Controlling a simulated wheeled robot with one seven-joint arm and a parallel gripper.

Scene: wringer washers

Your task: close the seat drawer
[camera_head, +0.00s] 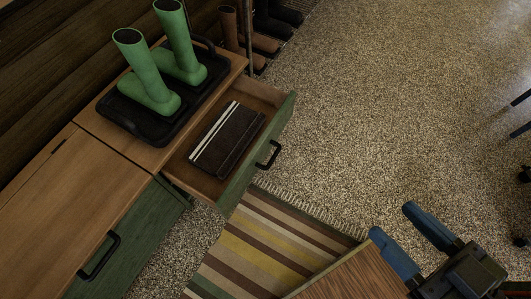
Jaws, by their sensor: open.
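The seat drawer (235,172) is pulled well out of the wooden bench (110,158). It has a green front with a black bar handle (268,155). A dark brown folded item with pale stripes (228,139) lies inside it. My gripper (390,230), with two blue fingers, is at the lower right. Its fingers are apart with nothing between them. It is to the right of and nearer than the drawer front, and apart from it.
Green boots (148,78) stand on a black tray (190,108) on the bench top. A striped rug (255,245) and a wooden surface (345,275) lie in front.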

